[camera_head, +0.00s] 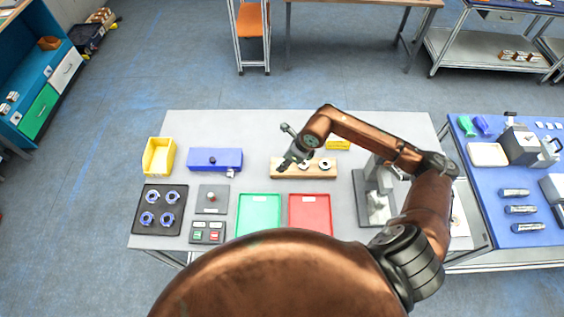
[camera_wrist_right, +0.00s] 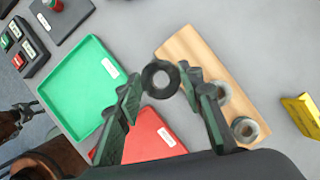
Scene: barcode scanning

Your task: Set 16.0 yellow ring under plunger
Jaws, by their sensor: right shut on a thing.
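My right gripper (camera_head: 287,160) is over the left end of a wooden board (camera_head: 283,175) in the head view. In the right wrist view (camera_wrist_right: 160,80) its fingers are shut on a dark ring (camera_wrist_right: 149,70) with an open centre; I see no yellow on it. Two more rings stand on the board, a nearer one (camera_head: 304,167) and one to its right (camera_head: 325,164). A dark part at the wrist view's left edge may be my left gripper.
A green tray (camera_head: 259,212) and a red tray (camera_head: 310,211) lie in front of the board. A blue box (camera_head: 214,160), a yellow bin (camera_head: 158,157) and a black tray (camera_head: 159,209) are at left. A yellow block (camera_head: 338,145) lies behind the board.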

